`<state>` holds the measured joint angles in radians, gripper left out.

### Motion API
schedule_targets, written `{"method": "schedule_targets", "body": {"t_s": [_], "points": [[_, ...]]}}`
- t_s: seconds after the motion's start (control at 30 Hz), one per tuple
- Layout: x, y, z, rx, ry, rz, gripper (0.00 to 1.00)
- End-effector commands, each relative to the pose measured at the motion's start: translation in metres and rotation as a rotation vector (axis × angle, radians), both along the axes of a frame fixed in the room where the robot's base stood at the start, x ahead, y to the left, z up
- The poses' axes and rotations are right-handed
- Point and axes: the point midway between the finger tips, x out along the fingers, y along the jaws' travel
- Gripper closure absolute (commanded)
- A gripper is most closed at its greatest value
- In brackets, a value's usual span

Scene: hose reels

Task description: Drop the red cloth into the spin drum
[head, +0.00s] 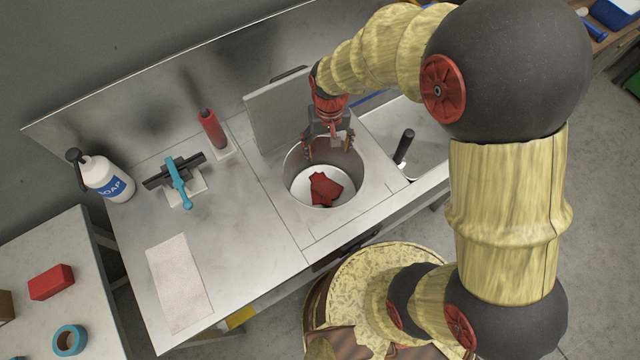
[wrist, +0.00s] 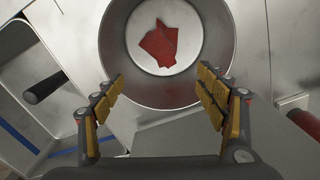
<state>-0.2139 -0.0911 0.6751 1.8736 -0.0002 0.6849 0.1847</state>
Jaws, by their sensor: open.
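The red cloth (head: 325,188) lies crumpled on the pale floor of the spin drum, and it also shows in the wrist view (wrist: 160,44). The spin drum (head: 296,170) is a round metal well sunk in the steel counter, with its wall (wrist: 120,52) around the cloth in the wrist view. My gripper (head: 328,150) is above the drum's far side, with its fingers spread. In the wrist view my gripper (wrist: 160,100) is open and empty, apart from the cloth.
A grey lid panel (head: 277,112) stands upright behind the drum. A black handle (head: 404,145) rises from the basin at right. A red cylinder (head: 211,130), a blue-handled tool (head: 179,183), a soap bottle (head: 106,178) and a pale cloth (head: 179,282) sit left on the counter.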

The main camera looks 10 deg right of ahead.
Motion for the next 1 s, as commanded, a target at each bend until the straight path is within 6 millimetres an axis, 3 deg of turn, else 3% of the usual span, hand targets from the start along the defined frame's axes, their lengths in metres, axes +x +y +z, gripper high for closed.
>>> {"method": "schedule_targets", "body": {"t_s": [0.2, 0.4, 0.6, 1.0], "points": [[0.001, 0.0, 0.046, 0.001, -0.004, 0.0, 0.27], [0.001, 0.0, 0.075, 0.0, -0.002, 0.0, 0.27], [0.001, 0.0, 0.085, 0.0, -0.001, 0.0, 0.27], [0.0, 0.0, 0.085, 0.0, 0.0, 0.0, 0.27]]}}
